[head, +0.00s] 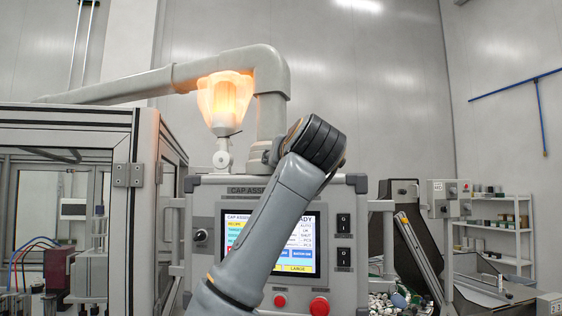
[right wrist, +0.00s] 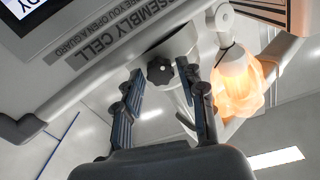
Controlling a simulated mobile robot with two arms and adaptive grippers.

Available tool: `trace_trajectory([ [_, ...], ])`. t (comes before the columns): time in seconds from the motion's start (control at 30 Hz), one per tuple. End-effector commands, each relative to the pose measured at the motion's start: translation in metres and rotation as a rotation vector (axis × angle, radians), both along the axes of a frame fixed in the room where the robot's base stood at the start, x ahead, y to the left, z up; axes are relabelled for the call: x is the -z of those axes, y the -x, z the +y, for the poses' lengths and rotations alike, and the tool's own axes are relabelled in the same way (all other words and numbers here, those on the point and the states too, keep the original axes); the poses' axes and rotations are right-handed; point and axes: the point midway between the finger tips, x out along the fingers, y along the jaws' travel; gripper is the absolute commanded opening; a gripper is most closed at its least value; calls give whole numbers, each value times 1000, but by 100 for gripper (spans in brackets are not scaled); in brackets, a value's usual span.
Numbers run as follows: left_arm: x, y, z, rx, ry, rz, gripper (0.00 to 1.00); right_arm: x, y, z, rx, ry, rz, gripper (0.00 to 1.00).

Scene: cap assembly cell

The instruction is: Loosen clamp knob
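The clamp knob (right wrist: 159,70) is a dark, lobed knob with a light centre. It sits on the pale swivel mount at the top edge of the control panel (right wrist: 120,40). My right gripper (right wrist: 163,77) is open, with one finger on each side of the knob. A gap shows between each finger and the knob, so nothing is held. In the head view, my arm crosses in front of the panel (head: 205,190) and hides the knob and the gripper. My left gripper is not in view.
A framed glass guard (head: 131,230) stands at left. Shelves (head: 500,225) stand at far right.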

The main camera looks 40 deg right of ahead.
Motion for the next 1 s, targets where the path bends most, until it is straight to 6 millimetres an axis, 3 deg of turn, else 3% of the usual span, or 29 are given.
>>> trace_trajectory([
  [0.03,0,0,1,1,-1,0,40,0,0,0,0,0,0,23],
  [0.13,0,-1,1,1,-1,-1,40,0,0,0,0,1,-1,3],
  [0.17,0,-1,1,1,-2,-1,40,0,0,0,0,1,-1,0],
  [0.43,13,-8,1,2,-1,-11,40,2,1,-1,3,104,61,0],
  [0.67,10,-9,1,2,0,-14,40,-1,0,1,-1,115,67,0],
  [0.7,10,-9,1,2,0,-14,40,-1,0,1,-1,114,67,35],
  [0.8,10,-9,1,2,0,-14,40,-1,0,1,-1,114,67,54],
  [1.0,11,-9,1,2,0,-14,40,-1,0,0,0,113,67,54],
])
